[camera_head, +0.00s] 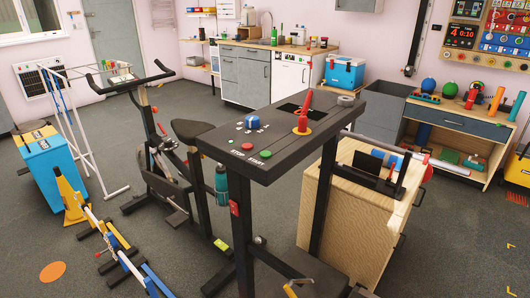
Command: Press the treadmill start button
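The treadmill's black console (285,128) stands in the middle of the view on dark uprights. Near its front left corner are labels reading STOP and START. A green button (266,154) sits by the START label, and a red button (247,147) sits to its left by the STOP label. A blue knob (253,121) and a red lever on a yellow base (302,130) stand further back on the console. Nothing covers the green button. I see neither of my grippers in this view.
An exercise bike (160,150) stands left of the console. A wooden cabinet (350,220) stands close on its right. A blue box (45,160), a yellow cone (70,200) and low bars (112,237) occupy the left floor. Grey floor is open between the console and the back counter.

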